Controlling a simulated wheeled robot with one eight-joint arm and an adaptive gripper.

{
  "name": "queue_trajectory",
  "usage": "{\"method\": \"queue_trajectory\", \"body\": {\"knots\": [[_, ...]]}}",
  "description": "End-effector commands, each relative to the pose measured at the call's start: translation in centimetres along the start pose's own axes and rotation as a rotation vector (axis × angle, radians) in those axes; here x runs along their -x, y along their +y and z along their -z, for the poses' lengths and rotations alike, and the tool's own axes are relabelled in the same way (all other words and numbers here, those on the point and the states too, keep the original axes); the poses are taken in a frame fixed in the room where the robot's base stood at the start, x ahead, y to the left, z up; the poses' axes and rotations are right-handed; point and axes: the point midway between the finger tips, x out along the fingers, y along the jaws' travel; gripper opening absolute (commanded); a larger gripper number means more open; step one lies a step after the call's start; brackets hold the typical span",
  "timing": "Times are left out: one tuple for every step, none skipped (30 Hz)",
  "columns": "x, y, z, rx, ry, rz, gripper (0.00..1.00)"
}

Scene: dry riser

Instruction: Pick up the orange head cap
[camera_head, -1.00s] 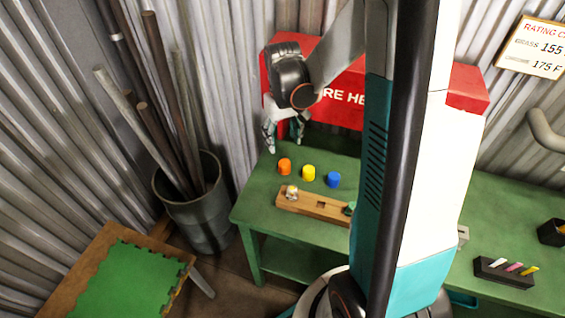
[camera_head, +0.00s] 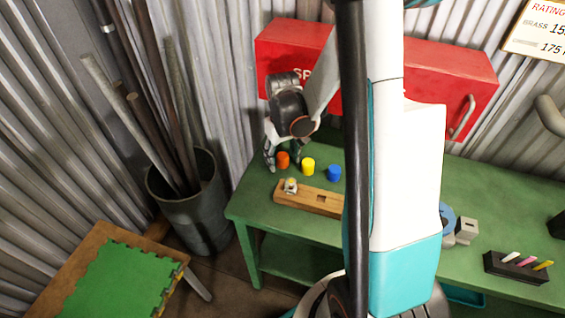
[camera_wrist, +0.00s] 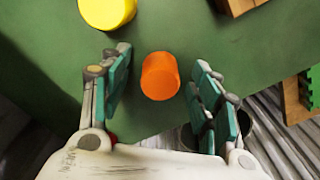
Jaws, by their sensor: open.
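The orange head cap (camera_wrist: 160,76) stands on the green bench, between and a little beyond the fingertips of my gripper (camera_wrist: 160,85) in the wrist view. My gripper is open, with a finger on each side of the cap and a gap on both sides. In the head view the orange cap (camera_head: 283,160) shows beside my gripper (camera_head: 282,165), partly behind its fingers. The yellow cap (camera_head: 308,167) and the blue cap (camera_head: 334,173) stand to its right in a row. The yellow cap also shows at the top left of the wrist view (camera_wrist: 106,10).
A wooden block (camera_head: 318,200) with a small fitting lies in front of the caps on the green bench (camera_head: 290,226). A red box (camera_head: 440,85) stands behind. A grey bin with pipes (camera_head: 195,215) is left of the bench. Marker holder (camera_head: 515,268) sits at right.

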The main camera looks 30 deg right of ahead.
Motion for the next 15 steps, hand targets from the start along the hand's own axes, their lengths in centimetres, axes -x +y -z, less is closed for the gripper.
{"method": "queue_trajectory", "body": {"knots": [[0.00,-0.01,-0.01,0.000,0.000,0.000,0.57],[0.05,-0.01,-0.02,0.000,0.000,0.000,0.57],[0.08,0.00,-0.02,0.000,0.000,0.000,0.57],[0.09,0.00,-0.02,0.000,0.000,0.000,0.57],[0.10,0.00,-0.02,0.000,0.000,0.000,0.57],[0.10,0.00,-0.02,0.000,0.000,0.000,0.48],[0.10,0.00,-0.02,0.000,0.000,0.000,0.45],[0.10,0.00,-0.02,0.000,0.000,0.000,0.42],[0.11,0.00,-0.02,0.000,0.000,0.000,0.36],[0.11,0.00,-0.01,0.000,0.000,0.000,0.33],[0.11,0.00,-0.02,0.000,0.000,0.000,0.29],[0.11,0.00,-0.01,0.000,0.000,0.000,0.28],[0.10,0.00,-0.01,0.000,0.000,0.000,0.27],[0.10,0.00,-0.01,0.000,0.000,0.000,0.27],[0.10,0.00,-0.02,0.000,0.000,0.000,0.27]]}}
